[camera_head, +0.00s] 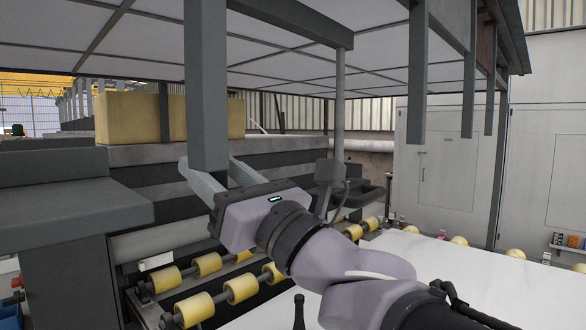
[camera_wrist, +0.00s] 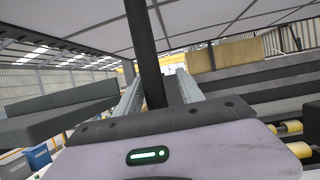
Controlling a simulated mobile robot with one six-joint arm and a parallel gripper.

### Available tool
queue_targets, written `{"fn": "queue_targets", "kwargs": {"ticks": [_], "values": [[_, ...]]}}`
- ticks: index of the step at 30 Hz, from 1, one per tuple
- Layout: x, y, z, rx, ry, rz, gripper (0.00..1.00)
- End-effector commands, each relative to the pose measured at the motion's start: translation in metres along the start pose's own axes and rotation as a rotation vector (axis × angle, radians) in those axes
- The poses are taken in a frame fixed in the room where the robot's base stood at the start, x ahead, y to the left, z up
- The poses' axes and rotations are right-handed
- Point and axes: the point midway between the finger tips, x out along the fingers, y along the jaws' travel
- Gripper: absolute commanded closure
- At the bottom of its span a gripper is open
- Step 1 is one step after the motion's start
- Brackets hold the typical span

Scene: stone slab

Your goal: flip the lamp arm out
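A grey square bar (camera_head: 206,85) hangs from the overhead frame in the head view, its lower end at my gripper. I take it as the lamp arm, though no lamp shows clearly. My gripper (camera_head: 207,162) points away from the camera with its two pale fingers spread, one on each side of the bar. In the wrist view the dark bar (camera_wrist: 147,50) stands between the fingers of my gripper (camera_wrist: 157,78), with a visible gap on the right finger's side. I cannot tell whether the left finger touches it.
A panelled canopy (camera_head: 270,55) spans overhead, with more hanging bars (camera_head: 416,80) at right. Yellow rollers (camera_head: 195,308) lie below my gripper, beside a white slab (camera_head: 440,265). A grey block-like structure (camera_head: 70,190) stands at left.

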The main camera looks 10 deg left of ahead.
Motion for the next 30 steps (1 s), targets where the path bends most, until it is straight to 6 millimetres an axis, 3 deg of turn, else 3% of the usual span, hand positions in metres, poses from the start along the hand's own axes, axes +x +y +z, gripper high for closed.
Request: {"fn": "queue_targets", "kwargs": {"ticks": [6,10,24,30], "values": [[-0.001,0.000,0.000,0.000,0.000,0.001,0.55],[-0.018,0.000,0.002,-0.001,-0.001,-0.001,0.55],[-0.146,-0.001,0.001,-0.002,0.000,-0.007,0.55],[-0.172,0.000,-0.001,-0.002,0.001,-0.002,0.55]]}}
